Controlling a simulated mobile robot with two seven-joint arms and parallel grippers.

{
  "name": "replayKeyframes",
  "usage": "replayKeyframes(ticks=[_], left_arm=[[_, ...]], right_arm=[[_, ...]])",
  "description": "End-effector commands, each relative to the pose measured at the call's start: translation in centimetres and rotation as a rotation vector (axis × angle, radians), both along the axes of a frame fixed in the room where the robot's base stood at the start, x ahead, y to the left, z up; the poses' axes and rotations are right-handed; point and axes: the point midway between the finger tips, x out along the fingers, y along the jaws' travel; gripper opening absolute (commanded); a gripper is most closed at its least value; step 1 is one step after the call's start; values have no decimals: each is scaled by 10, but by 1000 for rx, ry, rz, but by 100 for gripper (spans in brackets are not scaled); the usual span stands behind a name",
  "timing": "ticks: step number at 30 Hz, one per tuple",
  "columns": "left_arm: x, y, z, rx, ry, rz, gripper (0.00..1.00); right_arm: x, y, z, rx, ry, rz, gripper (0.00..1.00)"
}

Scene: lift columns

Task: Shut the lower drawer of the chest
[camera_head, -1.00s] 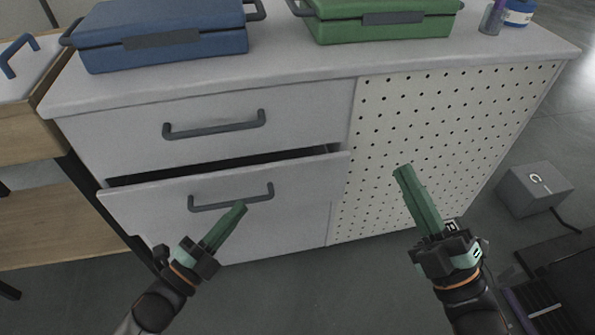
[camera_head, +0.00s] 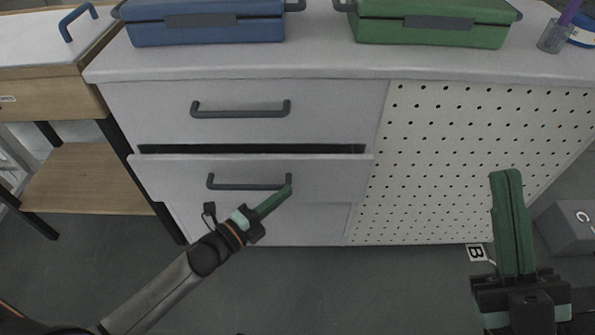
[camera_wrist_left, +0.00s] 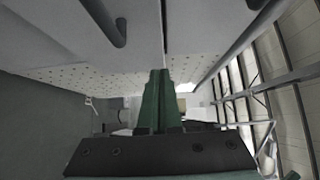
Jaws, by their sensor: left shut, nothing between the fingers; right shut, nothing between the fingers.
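The chest has a closed upper drawer (camera_head: 335,108) and a lower drawer (camera_head: 330,178) that stands out a little, with a dark gap above its front. The lower drawer's dark bar handle (camera_head: 232,187) is on its front. My left gripper (camera_head: 289,188) is shut and empty, its fingertips at the right end of that handle; I cannot tell if they touch. In the left wrist view the shut green fingers (camera_wrist_left: 158,75) point along the chest, with a dark handle at the upper left. My right gripper (camera_head: 505,174) is shut and empty, in front of the perforated panel.
A blue case (camera_head: 207,32) and a green case (camera_head: 432,32) stand on the chest top, with a cup (camera_head: 553,38) at the right. A wooden side table (camera_head: 50,98) stands at the left. A grey box (camera_head: 572,228) is on the floor at the right.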

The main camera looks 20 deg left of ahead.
Motion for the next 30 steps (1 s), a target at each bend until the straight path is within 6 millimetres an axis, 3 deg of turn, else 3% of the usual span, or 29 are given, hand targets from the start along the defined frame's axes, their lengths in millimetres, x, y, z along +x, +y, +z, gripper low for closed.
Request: replayKeyframes(ticks=[8, 15, 30], left_arm=[[47, -26, 0, -1, -3, -1, 0], [74, -15, -1, 0, 0, -1, 0], [81, -12, 0, -2, 1, 0, 0]], right_arm=[[1, 1, -13, 8, 10, 10, 0], [1, 1, -20, 14, 16, 17, 0], [1, 2, -21, 16, 19, 22, 0]])
